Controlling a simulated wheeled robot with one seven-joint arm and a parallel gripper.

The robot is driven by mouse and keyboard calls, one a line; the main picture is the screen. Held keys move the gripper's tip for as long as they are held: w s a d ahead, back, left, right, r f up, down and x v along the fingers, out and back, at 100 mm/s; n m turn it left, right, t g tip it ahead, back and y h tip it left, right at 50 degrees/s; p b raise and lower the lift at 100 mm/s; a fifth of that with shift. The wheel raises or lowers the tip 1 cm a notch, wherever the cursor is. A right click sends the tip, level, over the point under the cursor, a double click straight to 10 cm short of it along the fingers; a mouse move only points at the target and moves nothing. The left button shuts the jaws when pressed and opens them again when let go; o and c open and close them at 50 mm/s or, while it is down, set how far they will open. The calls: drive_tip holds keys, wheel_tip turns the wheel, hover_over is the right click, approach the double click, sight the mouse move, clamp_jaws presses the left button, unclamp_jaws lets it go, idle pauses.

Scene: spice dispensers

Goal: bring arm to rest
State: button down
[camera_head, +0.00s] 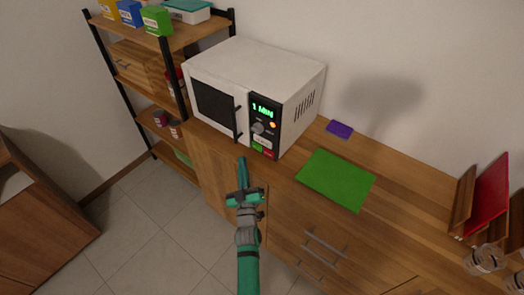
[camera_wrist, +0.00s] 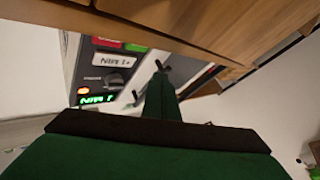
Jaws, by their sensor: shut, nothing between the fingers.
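My gripper (camera_head: 242,163) is shut and empty. In the head view my teal arm reaches up from the bottom middle, and the fingertips are in front of the counter edge, just below the microwave (camera_head: 231,70). In the wrist view my green shut fingers (camera_wrist: 160,98) point toward the microwave front, which appears upside down. The microwave panel (camera_wrist: 103,72) shows its lit display reading "1 MIN" and red and green buttons. Whether the fingers touch anything cannot be told, but they look apart from the microwave.
A green mat (camera_head: 336,180) and a purple block (camera_head: 339,129) lie on the wooden counter (camera_head: 385,165). A red board (camera_head: 488,195) and glass jars (camera_head: 484,259) are at the right. A shelf (camera_head: 142,78) with boxes stands left. The tiled floor (camera_head: 125,225) is clear.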

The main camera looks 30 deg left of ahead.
idle(0.5)
drive_tip(key=s+d+f+m+t+h, duration=0.1)
drive_tip(key=s+d+f+m+h, duration=0.25)
drive_tip(key=s+d, duration=0.6)
drive_tip(key=s+d+f+m+h, duration=0.3)
drive_tip(key=s+d+m+h, duration=0.3)
drive_tip(key=d, duration=0.7)
drive_tip(key=s+d+r+m+g+h, duration=0.1)
drive_tip(key=s+d+r+m+h, duration=0.1)
drive_tip(key=s+d, duration=0.6)
drive_tip(key=s+d+r+m+g+h, duration=0.1)
drive_tip(key=s+d+r+h, duration=0.1)
drive_tip(key=s+d+r, duration=0.3)
drive_tip(key=s+d, duration=0.3)
drive_tip(key=s, duration=0.4)
drive_tip(key=shift+d+r+m, duration=0.15)
drive_tip(key=shift+d+m, duration=0.05)
drive_tip(key=shift+m, duration=0.15)
